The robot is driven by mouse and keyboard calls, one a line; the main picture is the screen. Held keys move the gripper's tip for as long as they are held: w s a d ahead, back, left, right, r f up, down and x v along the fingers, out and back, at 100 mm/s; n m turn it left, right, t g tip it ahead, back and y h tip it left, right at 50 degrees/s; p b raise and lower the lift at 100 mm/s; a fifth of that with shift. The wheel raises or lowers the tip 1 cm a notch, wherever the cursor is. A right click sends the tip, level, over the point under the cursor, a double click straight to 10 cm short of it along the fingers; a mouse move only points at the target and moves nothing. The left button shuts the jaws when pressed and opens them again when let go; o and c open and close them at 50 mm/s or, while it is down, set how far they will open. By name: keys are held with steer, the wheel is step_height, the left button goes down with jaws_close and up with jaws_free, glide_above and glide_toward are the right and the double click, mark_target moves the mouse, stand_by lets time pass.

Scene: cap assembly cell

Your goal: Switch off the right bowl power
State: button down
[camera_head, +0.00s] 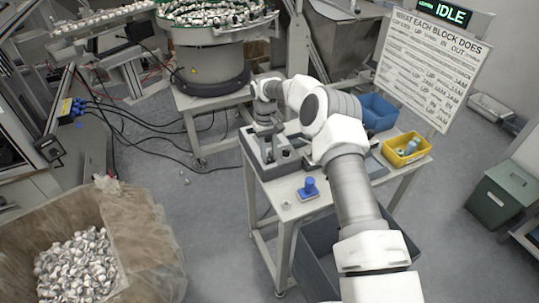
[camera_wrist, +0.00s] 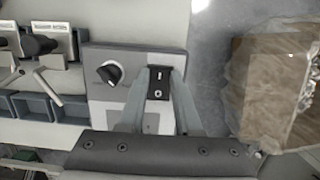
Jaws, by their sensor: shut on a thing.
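In the wrist view, a black rocker switch (camera_wrist: 159,83) with white marks sits on a light grey panel (camera_wrist: 115,110). A bowl feeder (camera_head: 212,70) stands behind.
Two labelled black parts (camera_wrist: 38,45) and grey bins (camera_wrist: 35,106) lie left of the panel in the wrist view. The table (camera_head: 285,208) also holds a blue piece (camera_head: 309,187), a yellow bin (camera_head: 406,149) and a blue bin (camera_head: 378,112). A box of caps (camera_head: 112,210) stands at left.

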steer(key=shift+w+g, duration=0.1)
steer(key=shift+g, duration=0.4)
steer(key=c, duration=0.6)
jaws_free()
steer(key=shift+r, duration=0.1)
steer(key=v, duration=0.7)
steer(key=shift+a+r, duration=0.15)
steer(key=shift+a, duration=0.05)
